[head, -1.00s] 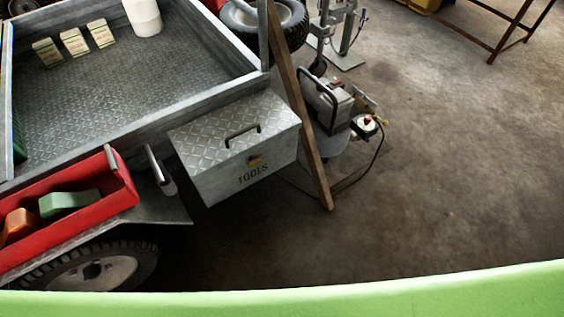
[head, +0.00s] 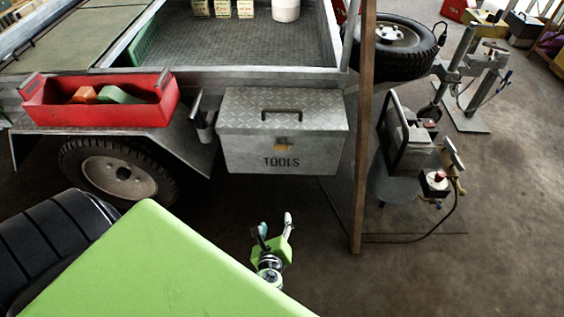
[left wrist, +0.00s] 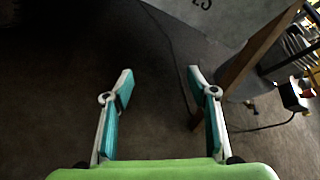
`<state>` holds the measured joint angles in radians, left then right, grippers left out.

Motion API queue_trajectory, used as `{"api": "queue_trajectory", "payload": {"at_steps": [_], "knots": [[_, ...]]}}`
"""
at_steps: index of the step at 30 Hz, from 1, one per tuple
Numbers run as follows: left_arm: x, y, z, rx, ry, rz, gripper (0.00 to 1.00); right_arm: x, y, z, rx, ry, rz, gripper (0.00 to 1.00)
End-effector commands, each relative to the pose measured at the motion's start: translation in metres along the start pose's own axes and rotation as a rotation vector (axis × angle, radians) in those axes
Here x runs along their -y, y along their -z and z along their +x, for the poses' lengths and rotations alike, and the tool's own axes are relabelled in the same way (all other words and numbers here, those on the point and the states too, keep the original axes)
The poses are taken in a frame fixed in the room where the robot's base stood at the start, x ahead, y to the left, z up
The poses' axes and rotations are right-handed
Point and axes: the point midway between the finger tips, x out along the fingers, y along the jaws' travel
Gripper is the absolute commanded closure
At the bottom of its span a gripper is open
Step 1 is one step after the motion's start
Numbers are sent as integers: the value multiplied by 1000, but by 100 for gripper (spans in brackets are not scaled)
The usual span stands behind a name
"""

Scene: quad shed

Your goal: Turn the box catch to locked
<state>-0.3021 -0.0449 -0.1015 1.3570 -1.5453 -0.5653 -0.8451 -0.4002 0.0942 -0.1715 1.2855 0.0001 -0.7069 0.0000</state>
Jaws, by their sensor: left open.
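The grey metal tool box (head: 240,155), marked TOOLS, is fixed to the side of the trailer in the head view. Its lid is shut and carries a black handle (head: 282,113). The box catch (head: 283,143), a small brassy piece, sits on the front just under the lid edge; how it is turned is too small to tell. My left gripper (head: 275,228) is open and empty, in front of and below the box, apart from it. In the left wrist view its two fingers (left wrist: 158,90) are spread over bare floor, with a corner of the box (left wrist: 225,18) at the top.
A wooden post (head: 362,150) stands just right of the box. A red tray (head: 60,108) sits on the trailer mudguard, left of the box. The floor before the box is clear.

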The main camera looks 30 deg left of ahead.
Motion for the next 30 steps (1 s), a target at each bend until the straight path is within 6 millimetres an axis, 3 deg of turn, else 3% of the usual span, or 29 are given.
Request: {"api": "queue_trajectory", "payload": {"at_steps": [1,4,9,13,17,30], "knots": [[16,-20,7,93,39,101,47,-1,7,9,-10,-1,1,100],[46,-66,3,259,81,284,47,-1,18,7,-16,-2,3,100],[76,-114,-10,437,95,460,47,-2,29,1,-24,-3,5,100],[84,-128,-11,481,94,504,47,-2,32,-2,-25,-3,6,100],[89,-137,3,484,95,505,47,-2,32,-3,-25,-3,5,100],[106,-172,83,480,95,504,47,-3,43,-14,-35,-4,7,100]]}}
